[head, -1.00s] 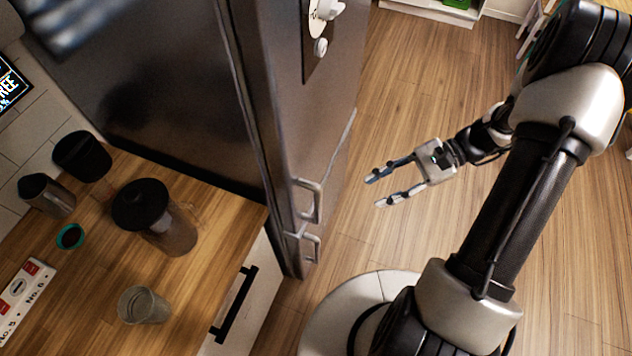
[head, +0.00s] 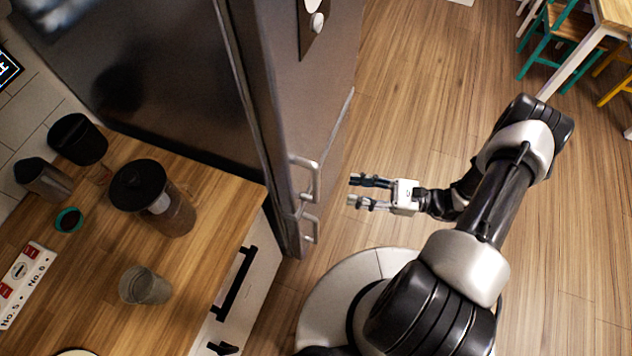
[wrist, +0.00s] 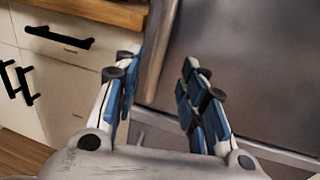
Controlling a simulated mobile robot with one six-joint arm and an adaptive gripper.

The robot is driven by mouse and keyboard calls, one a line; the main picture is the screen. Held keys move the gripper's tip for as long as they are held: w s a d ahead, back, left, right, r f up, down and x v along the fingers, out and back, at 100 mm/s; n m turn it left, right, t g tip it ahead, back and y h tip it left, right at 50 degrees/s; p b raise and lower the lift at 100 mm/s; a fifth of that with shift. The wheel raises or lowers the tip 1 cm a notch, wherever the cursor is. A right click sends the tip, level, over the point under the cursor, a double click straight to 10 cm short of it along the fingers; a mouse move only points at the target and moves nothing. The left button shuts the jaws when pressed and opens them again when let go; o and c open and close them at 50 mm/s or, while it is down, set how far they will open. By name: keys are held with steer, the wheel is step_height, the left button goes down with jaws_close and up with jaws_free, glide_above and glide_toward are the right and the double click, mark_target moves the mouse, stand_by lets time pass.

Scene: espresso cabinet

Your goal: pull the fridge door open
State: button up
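The grey metal fridge door (head: 300,90) is shut and faces right in the head view. Its upper bar handle (head: 315,180) stands out near the door's edge; a smaller lower handle (head: 315,229) is on the panel below. My gripper (head: 353,190) is open and empty, a short gap to the right of the upper handle, fingers pointing at it. In the wrist view my gripper (wrist: 150,85) spreads its blue-padded fingers, with a vertical metal bar (wrist: 160,60), seemingly the handle, showing between them. The fridge door (wrist: 250,60) fills the right side there.
A wooden counter (head: 100,290) left of the fridge holds a dark-lidded jug (head: 150,195), a glass (head: 145,285) and dark containers. A white drawer front with a black handle (head: 236,283) is below. Open floor (head: 410,110) lies right of the fridge; a table and chairs (head: 570,45) stand far right.

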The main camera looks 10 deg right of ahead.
mark_target(316, 184)
steer(key=x, duration=1.1)
steer(key=shift+a+b, duration=0.2)
steer(key=shift+b, duration=0.15)
steer(key=shift+c, duration=0.3)
jaws_close()
